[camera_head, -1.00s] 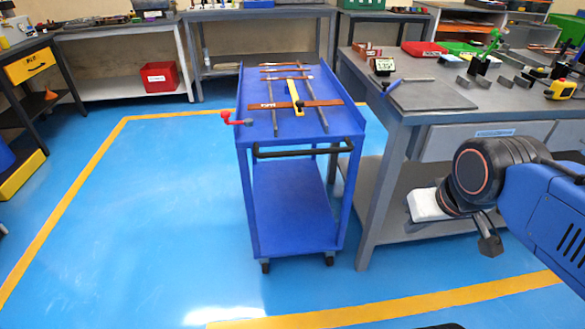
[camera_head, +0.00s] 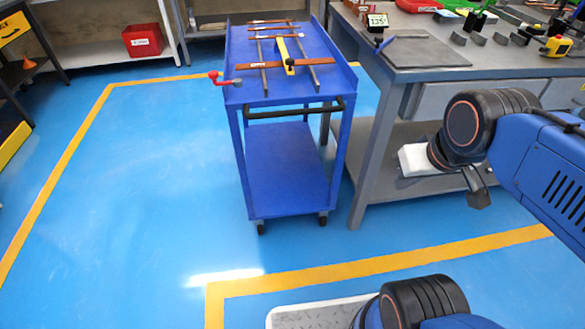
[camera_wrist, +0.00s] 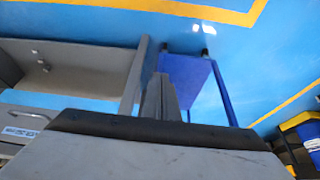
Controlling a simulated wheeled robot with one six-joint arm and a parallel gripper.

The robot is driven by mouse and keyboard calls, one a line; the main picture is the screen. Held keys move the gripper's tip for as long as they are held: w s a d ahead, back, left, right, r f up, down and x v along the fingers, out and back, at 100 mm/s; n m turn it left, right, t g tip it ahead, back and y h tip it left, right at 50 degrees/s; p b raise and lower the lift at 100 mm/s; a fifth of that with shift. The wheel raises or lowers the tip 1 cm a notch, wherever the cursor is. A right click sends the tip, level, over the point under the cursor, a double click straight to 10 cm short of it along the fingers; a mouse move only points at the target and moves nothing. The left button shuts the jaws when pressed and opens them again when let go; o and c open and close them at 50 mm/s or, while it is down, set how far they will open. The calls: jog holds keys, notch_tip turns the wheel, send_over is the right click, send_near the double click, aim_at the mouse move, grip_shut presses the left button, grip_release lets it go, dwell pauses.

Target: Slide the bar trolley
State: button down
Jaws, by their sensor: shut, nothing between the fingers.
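The blue bar trolley (camera_head: 292,170) stands on the floor left of the grey workbench, with a lower shelf and castors. Its black handle (camera_head: 294,109) runs across the near end. Copper-coloured bars (camera_head: 312,65) lie across grey rails on its top, with a yellow piece (camera_head: 282,50) among them. A red lever (camera_head: 222,79) sticks out at its left near corner. The trolley also shows upside down in the wrist view (camera_wrist: 187,78). My gripper (camera_wrist: 158,95) is shut and empty in the wrist view, apart from the trolley. In the head view my arm is at the right, away from the handle.
The grey workbench (camera_head: 455,68) with tools stands close on the trolley's right. A red bin (camera_head: 143,40) sits on a low shelf at the back left. Blue floor with a yellow line (camera_head: 60,180) is clear to the left and in front.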

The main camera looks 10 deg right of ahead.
jog(key=c, duration=1.9)
grip_release()
jog(key=shift+w+r, duration=0.1)
jog(key=shift+o, duration=0.8)
jog(key=w+a+r+n, duration=0.3)
jog(key=w+r+n, duration=0.1)
jog(key=w+r, duration=0.2)
jog(key=w+a+r+n+g, duration=0.1)
jog(key=w+a+r+n, duration=0.3)
jog(key=w+r+n, duration=0.1)
jog(key=shift+w+r, duration=0.5)
jog(key=shift+w, duration=0.2)
notch_tip(320, 180, up, 7)
jog(key=n+g, duration=0.2)
jog(key=n, duration=0.7)
send_over(294, 111)
jog(key=s, duration=0.3)
jog(key=w+f, duration=0.1)
jog(key=f, duration=0.4)
jog(key=w+f, duration=0.1)
jog(key=f, duration=0.5)
jog(key=w+f, duration=0.1)
jog(key=f, duration=0.4)
jog(key=shift+f, duration=0.35)
grip_shut()
